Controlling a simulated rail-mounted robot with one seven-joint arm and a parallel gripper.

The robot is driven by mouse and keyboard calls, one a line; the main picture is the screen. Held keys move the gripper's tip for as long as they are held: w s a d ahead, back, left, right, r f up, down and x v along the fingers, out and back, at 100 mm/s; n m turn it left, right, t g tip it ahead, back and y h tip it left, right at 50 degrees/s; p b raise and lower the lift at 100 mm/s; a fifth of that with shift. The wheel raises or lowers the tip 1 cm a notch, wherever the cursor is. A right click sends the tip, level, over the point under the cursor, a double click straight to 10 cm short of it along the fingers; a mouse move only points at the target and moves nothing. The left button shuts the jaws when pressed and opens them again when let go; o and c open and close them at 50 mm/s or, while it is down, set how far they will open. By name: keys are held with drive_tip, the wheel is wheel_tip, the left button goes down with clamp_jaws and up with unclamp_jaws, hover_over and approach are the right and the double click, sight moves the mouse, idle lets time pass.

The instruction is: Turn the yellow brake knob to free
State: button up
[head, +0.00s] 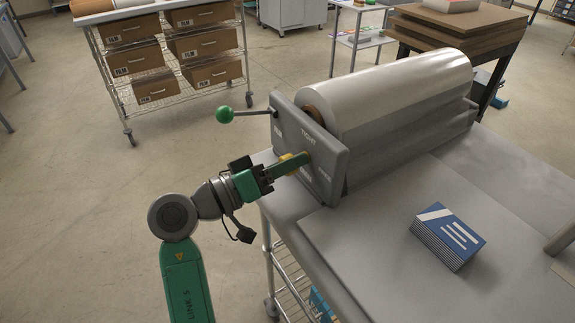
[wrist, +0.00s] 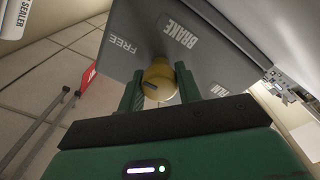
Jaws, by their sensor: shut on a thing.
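The yellow brake knob (wrist: 158,78) sits on the grey end panel (wrist: 228,60) of the laminator, between my two green fingers in the wrist view. My gripper (wrist: 159,88) is shut on it. A short dark mark shows on the knob's face, but I cannot tell for sure which label it points to. The word FREE (wrist: 122,43) is up and left of the knob, and BRAKE (wrist: 187,37) is above and right. In the head view the knob (head: 289,163) is mostly hidden by my gripper (head: 299,160); TIGHT shows above it.
A green ball lever (head: 225,115) sticks out left of the panel. A large film roll (head: 400,85) lies behind it. A blue-and-white booklet stack (head: 448,238) rests on the grey table (head: 350,240). A wire rack with FILM boxes (head: 132,60) stands at back left. Floor at left is clear.

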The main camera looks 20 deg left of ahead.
drive_tip(key=o, duration=1)
drive_tip(key=p+v, duration=0.1)
drive_tip(key=v, duration=0.6)
drive_tip(key=shift+s+a, duration=0.25)
drive_tip(key=shift+s, duration=0.1)
